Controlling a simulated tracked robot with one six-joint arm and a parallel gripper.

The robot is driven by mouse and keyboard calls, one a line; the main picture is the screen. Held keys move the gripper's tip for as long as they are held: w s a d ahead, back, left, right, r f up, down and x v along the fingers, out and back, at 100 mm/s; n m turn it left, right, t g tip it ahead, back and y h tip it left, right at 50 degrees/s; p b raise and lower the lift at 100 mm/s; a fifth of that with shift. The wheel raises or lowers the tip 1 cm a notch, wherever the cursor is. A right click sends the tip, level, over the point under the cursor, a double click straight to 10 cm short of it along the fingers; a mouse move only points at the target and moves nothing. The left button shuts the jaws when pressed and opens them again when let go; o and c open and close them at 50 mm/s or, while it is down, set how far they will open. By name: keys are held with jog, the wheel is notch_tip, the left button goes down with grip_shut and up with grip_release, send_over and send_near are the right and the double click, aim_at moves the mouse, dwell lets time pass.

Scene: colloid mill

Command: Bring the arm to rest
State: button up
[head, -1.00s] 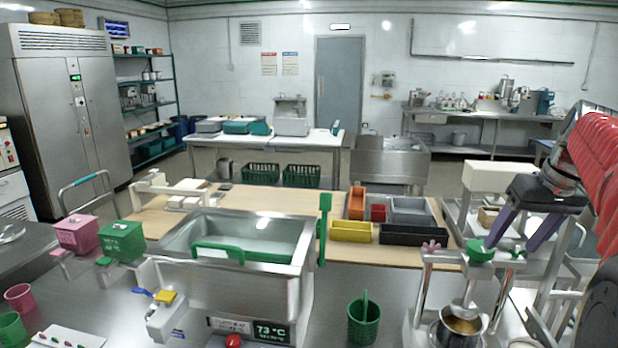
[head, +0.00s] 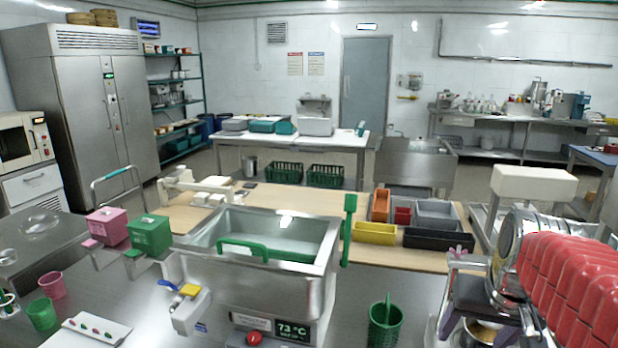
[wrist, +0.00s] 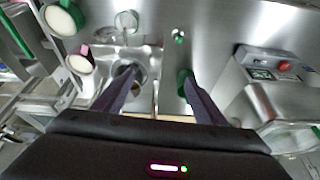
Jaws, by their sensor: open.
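My gripper shows in the wrist view (wrist: 158,88) with its two dark purple fingers spread apart and nothing between them. In the head view my arm, with its red ribbed cover, is at the lower right, and the gripper (head: 490,315) is low over the steel stand there. The fingers are partly hidden in the head view by the arm and the stand. A metal pot (head: 482,333) shows partly below the gripper at the bottom edge.
A steel water bath (head: 250,275) reading 73 °C stands at the centre front. A green basket (head: 385,325) stands between it and my gripper. Yellow (head: 375,233) and black (head: 438,241) bins lie on the wooden table behind. A white-topped stand (head: 533,185) is behind my arm.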

jog(key=s+a+f+n+t, duration=0.1)
jog(key=s+a+f+n, duration=0.2)
jog(key=s+a, duration=0.6)
jog(key=a, duration=0.3)
jog(key=shift+s+a+f+n+y, duration=0.3)
jog(key=shift+a+f+y, duration=0.05)
jog(key=shift+f+y, duration=0.05)
